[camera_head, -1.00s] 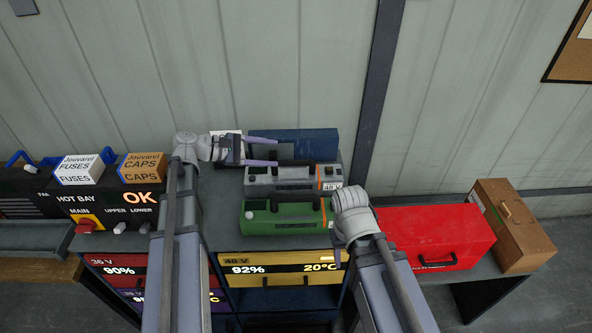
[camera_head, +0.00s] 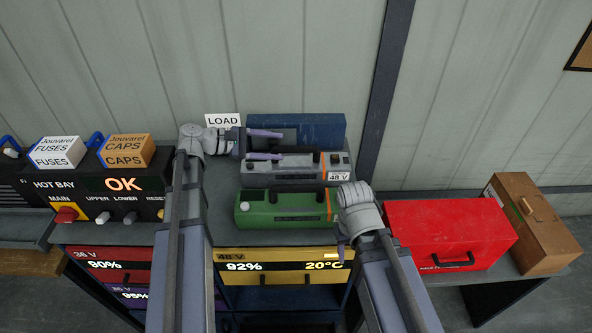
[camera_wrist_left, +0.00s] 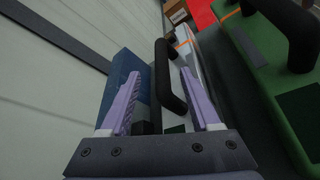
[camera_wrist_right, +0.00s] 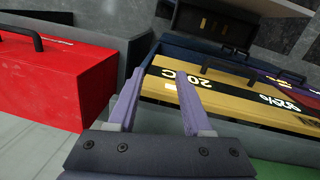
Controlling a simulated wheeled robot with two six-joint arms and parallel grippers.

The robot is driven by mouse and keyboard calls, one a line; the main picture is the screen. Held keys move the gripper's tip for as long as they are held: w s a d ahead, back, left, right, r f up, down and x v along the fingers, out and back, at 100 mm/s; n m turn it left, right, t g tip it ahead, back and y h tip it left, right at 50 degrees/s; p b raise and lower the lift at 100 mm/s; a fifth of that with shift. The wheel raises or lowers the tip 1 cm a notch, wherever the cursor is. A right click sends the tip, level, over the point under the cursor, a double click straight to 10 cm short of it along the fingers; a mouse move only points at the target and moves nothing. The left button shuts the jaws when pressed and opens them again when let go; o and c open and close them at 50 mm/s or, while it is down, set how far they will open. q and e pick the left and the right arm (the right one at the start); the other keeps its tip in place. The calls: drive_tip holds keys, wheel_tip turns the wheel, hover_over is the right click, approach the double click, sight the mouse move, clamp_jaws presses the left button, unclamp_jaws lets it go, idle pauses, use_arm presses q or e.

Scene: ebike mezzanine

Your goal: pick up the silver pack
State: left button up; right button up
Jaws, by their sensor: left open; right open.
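The silver pack (camera_head: 290,185) is a grey case with a black top handle, an orange stripe and a 48 V label. It stands on the bench between a green pack (camera_head: 275,212) and a blue pack (camera_head: 325,128). My left gripper (camera_head: 282,145) is open at the silver pack's top. In the left wrist view, the black handle (camera_wrist_left: 162,75) lies between its open fingers (camera_wrist_left: 160,78); I cannot tell whether they touch it. My right gripper (camera_wrist_right: 160,75) is open and empty in front of the bench, its fingers mostly hidden behind my arm in the head view.
A red case (camera_head: 445,235) and a brown wooden box (camera_head: 535,225) stand at the right. Fuses (camera_head: 57,152) and caps (camera_head: 127,150) boxes sit on the hot bay panel at the left. A LOAD card (camera_head: 222,120) stands behind my left wrist. Yellow drawer (camera_head: 285,278) is below the bench.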

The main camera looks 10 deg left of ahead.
sight(290, 148)
use_arm(q)
drive_tip(key=shift+b+x, duration=1.2)
drive_tip(key=shift+x, duration=2.45)
clamp_jaws()
drive_tip(key=shift+r, duration=0.1)
